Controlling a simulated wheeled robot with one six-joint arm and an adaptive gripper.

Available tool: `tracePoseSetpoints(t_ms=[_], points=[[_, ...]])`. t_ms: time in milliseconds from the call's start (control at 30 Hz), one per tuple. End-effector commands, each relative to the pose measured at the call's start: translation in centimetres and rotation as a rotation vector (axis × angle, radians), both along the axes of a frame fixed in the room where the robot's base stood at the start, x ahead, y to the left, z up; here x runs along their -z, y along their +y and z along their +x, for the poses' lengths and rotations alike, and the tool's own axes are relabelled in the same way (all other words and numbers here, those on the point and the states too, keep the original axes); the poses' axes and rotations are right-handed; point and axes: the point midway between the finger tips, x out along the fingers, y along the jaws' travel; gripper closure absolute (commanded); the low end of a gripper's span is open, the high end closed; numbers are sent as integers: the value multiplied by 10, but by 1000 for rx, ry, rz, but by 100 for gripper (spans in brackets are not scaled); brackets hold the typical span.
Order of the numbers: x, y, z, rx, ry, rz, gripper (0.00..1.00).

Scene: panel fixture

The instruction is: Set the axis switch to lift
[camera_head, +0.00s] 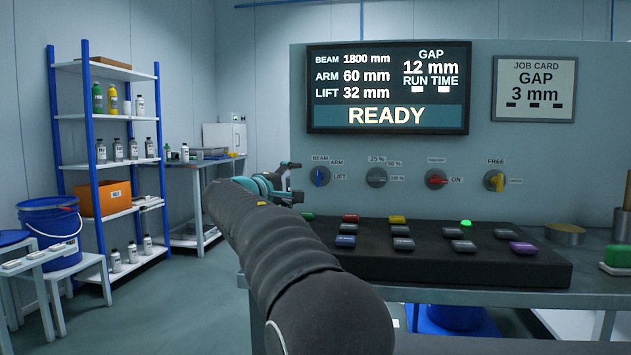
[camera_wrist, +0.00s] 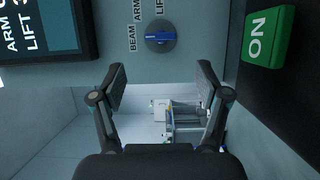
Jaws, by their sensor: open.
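The axis switch (camera_head: 320,177) is a round grey knob with a blue pointer on the upright panel, labelled BEAM above, ARM at upper right and LIFT at right. Its pointer stands upright, in line with BEAM. In the wrist view the switch (camera_wrist: 160,36) appears turned on its side, beyond the fingertips and midway between them. My gripper (camera_head: 291,180) is just left of the switch in the head view. In the wrist view my gripper (camera_wrist: 162,80) is open and empty, its fingers apart and not touching the switch.
A display (camera_head: 388,88) reads READY, with GAP 12 mm. A job card (camera_head: 535,88) reads GAP 3 mm. Three more knobs sit right of the switch. A dark button console (camera_head: 480,270) projects below; its green ON button (camera_wrist: 268,37) is at right in the wrist view.

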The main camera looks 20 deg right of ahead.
Motion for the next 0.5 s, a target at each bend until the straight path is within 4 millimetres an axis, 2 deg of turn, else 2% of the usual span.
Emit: tracePoseSetpoints(t_ms=[300,500], points=[[0,-51,33,2,0,2,25],[-1,-75,51,-2,0,2,25]])
